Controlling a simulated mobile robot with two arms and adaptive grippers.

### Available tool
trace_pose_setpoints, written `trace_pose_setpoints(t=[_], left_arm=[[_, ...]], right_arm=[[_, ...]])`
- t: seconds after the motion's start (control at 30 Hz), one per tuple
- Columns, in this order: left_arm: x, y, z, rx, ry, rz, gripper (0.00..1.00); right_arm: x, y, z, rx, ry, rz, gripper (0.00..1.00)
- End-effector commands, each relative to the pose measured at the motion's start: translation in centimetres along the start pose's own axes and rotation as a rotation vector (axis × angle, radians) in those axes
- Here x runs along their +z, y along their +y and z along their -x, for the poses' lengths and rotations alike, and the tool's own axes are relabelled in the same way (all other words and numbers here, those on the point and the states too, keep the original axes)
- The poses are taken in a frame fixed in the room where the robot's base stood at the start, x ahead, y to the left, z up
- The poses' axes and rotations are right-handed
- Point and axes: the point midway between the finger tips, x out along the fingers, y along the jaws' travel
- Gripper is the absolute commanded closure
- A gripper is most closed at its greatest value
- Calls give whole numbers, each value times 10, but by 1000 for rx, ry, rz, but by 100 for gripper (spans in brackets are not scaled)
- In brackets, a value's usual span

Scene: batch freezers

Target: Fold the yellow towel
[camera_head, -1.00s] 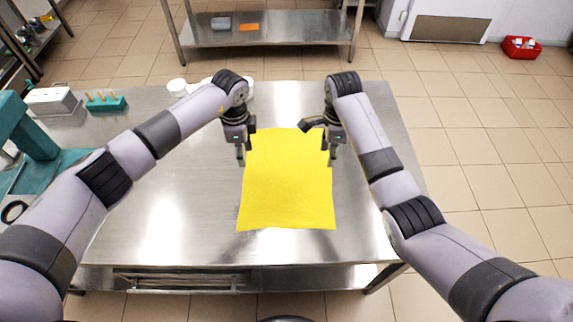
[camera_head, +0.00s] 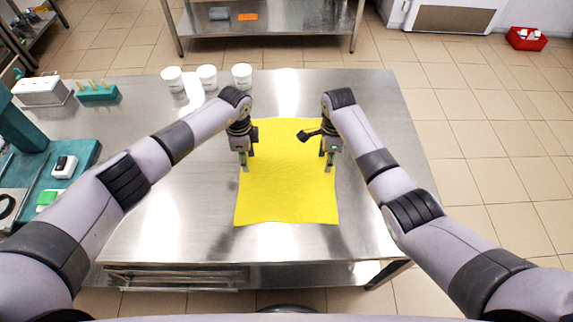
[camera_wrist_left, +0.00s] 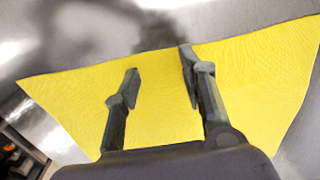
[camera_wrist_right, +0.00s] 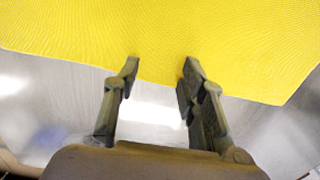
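The yellow towel (camera_head: 287,190) lies flat and spread out on the metal table, roughly square. My left gripper (camera_head: 243,167) is at the towel's left edge, about midway along it, with its fingers pointing down. In the left wrist view its fingers (camera_wrist_left: 158,64) are apart with towel (camera_wrist_left: 250,75) showing between and around them. My right gripper (camera_head: 327,161) is at the towel's right edge, also pointing down. In the right wrist view its fingers (camera_wrist_right: 160,70) are apart, with the towel's edge (camera_wrist_right: 160,45) by the fingertips. I cannot tell whether either gripper touches the cloth.
The metal table (camera_head: 190,215) is clear around the towel. White cups (camera_head: 207,77) stand along its far edge. A teal rack (camera_head: 97,93), a white box (camera_head: 41,92) and a teal machine (camera_head: 20,125) are at the left. A second metal table (camera_head: 262,27) stands behind.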

Motion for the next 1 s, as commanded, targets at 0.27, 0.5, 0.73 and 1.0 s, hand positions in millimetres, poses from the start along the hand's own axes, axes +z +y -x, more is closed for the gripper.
trace_pose_setpoints(t=[0.27,0.5,0.73,1.0], left_arm=[[0,0,-9,0,-1,0,62],[0,0,-12,1,-1,0,62],[0,1,-12,1,-1,0,67],[1,1,-12,2,-1,0,76]], right_arm=[[0,0,-8,-1,-1,1,62],[0,0,-12,-1,-1,1,62],[0,0,-12,0,0,0,67],[0,1,-12,1,0,0,76]])
